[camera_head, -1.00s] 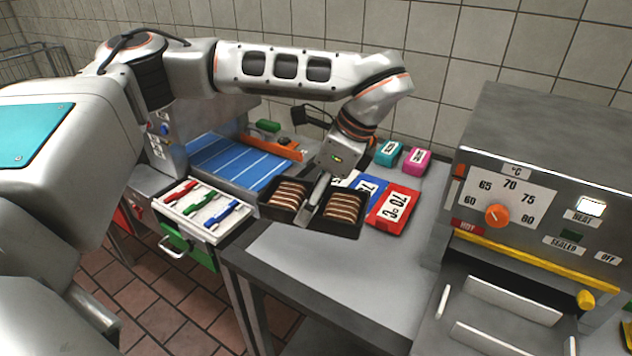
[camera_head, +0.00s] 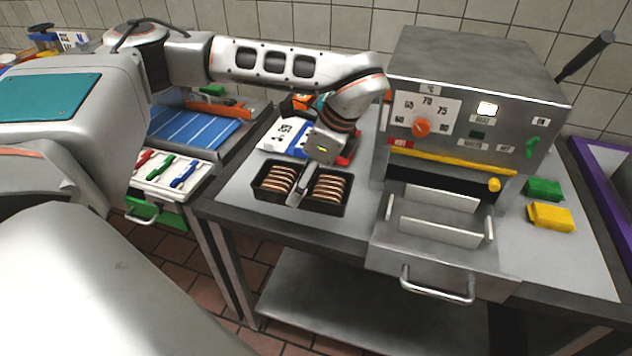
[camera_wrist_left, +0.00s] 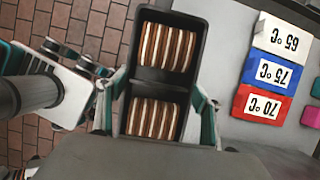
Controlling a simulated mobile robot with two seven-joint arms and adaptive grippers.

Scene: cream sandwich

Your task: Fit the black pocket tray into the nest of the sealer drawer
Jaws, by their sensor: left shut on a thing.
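The black pocket tray (camera_head: 271,191) has two pockets, each filled with a row of brown-and-cream sandwiches. My left gripper (camera_head: 301,187) is shut on the tray's middle, between the pockets. In the left wrist view the tray (camera_wrist_left: 200,40) lies between the gripper's fingers (camera_wrist_left: 160,115). The tray is over the grey table left of the sealer; whether it touches the tabletop I cannot tell. The sealer drawer (camera_head: 385,245) is pulled out, with upright plates around its nest (camera_head: 440,217) and a bar handle. The nest looks empty. My right gripper is not in view.
The sealer body (camera_head: 480,80) stands behind the drawer, with an orange dial (camera_head: 421,127) and yellow bar. Temperature cards, including a white one (camera_head: 284,134), lie behind the tray. Green (camera_head: 544,189) and yellow (camera_head: 551,216) blocks lie right of the sealer. Bare tabletop separates tray and drawer.

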